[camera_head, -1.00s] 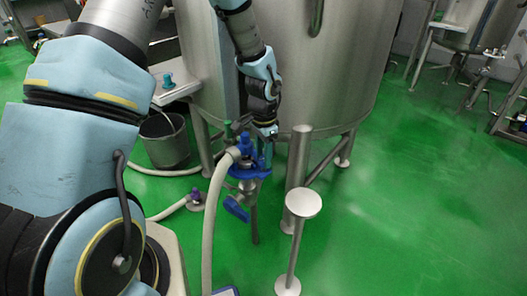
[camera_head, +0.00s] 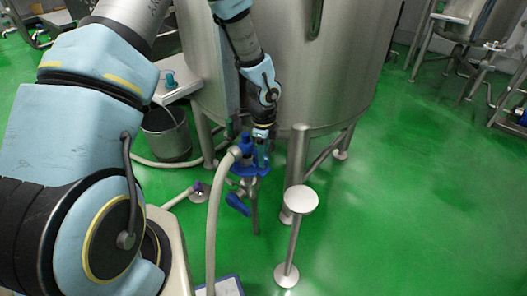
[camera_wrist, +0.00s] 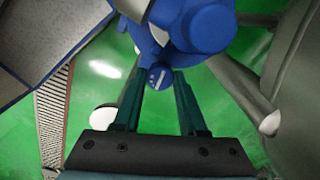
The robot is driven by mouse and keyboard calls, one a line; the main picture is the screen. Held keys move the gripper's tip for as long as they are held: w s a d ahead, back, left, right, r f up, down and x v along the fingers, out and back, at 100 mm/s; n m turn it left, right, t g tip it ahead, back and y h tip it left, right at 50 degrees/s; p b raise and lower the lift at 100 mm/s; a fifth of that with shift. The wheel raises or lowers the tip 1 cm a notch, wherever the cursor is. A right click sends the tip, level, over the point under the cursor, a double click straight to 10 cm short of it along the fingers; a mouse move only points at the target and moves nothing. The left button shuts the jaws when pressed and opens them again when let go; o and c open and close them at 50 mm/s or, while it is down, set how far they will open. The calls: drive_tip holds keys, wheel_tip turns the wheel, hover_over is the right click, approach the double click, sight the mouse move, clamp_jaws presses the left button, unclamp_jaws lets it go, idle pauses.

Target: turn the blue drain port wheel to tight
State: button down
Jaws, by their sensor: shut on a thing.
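The blue drain port wheel (camera_head: 262,171) sits under the large steel tank, at the top of a small valve assembly. In the wrist view the blue wheel (camera_wrist: 205,27) fills the top centre, and a small blue knob with white marks projects toward me. My gripper (camera_head: 261,154) reaches down to it from above. In the wrist view my gripper (camera_wrist: 158,78) has its two dark green fingers on either side of the knob, shut on it. The wheel's far side is cut off by the frame's top edge.
A pale hose (camera_head: 213,220) runs down beside the wheel on the left. A blue lever handle (camera_head: 237,204) hangs below. A tank leg (camera_head: 296,165) and a round-topped steel post (camera_head: 301,200) stand close on the right. A bucket (camera_head: 167,135) stands at left.

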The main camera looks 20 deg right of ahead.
drive_tip(key=shift+m, duration=0.6)
drive_tip(key=shift+p, duration=0.3)
drive_tip(key=shift+c, duration=2.3)
unclamp_jaws()
wheel_tip(320, 180, up, 11)
drive_tip(key=shift+f, duration=0.1)
